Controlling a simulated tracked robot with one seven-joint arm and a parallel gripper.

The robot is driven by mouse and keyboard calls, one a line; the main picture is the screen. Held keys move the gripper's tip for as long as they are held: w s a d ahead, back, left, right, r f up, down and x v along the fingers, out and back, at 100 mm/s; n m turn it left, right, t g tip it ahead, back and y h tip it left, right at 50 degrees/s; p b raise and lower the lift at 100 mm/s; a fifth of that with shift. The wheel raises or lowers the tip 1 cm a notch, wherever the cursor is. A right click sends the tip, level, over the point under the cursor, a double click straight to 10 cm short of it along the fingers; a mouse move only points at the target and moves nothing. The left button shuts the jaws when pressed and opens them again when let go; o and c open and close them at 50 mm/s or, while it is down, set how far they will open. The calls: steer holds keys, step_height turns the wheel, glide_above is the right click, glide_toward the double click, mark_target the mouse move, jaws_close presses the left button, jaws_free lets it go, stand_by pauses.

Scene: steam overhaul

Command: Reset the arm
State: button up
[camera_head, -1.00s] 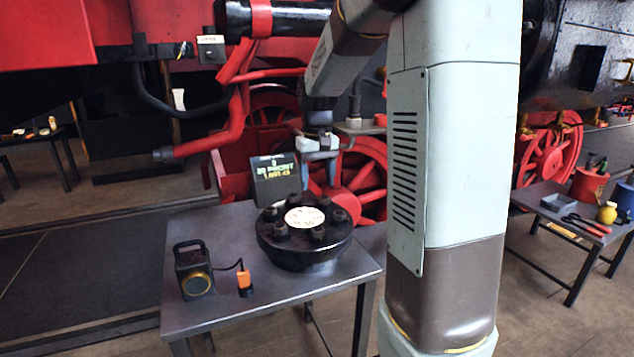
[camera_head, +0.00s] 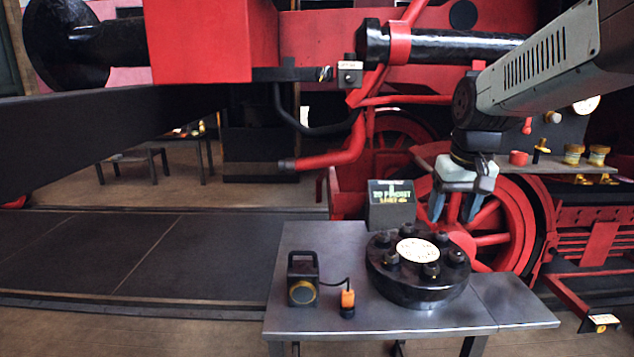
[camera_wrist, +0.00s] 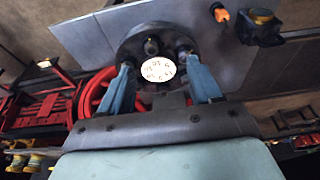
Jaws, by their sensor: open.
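My gripper (camera_head: 456,205) hangs above the right side of the metal table, with its blue fingers pointing down. It is open and empty. In the wrist view my gripper (camera_wrist: 163,88) shows its two blue fingers apart. Between and beyond them lies a black round flange (camera_head: 418,288) with several bolts and a white round label (camera_head: 418,250) on top. The flange sits on the table (camera_head: 300,330), below the fingers and apart from them as far as the head view shows. My arm comes in from the upper right.
A small display box (camera_head: 391,205) stands behind the flange. A black lamp (camera_head: 303,279) and an orange-and-black plug (camera_head: 347,303) on a cable are on the table's left. The red locomotive frame and wheel (camera_head: 500,225) stand close behind. A shelf with jars (camera_head: 574,153) is at right.

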steer(key=s+a+t, duration=0.2)
steer(key=s+t, duration=0.1)
steer(key=s, duration=1)
steer(key=shift+a+r, duration=0.15)
steer(key=shift+a, duration=0.1)
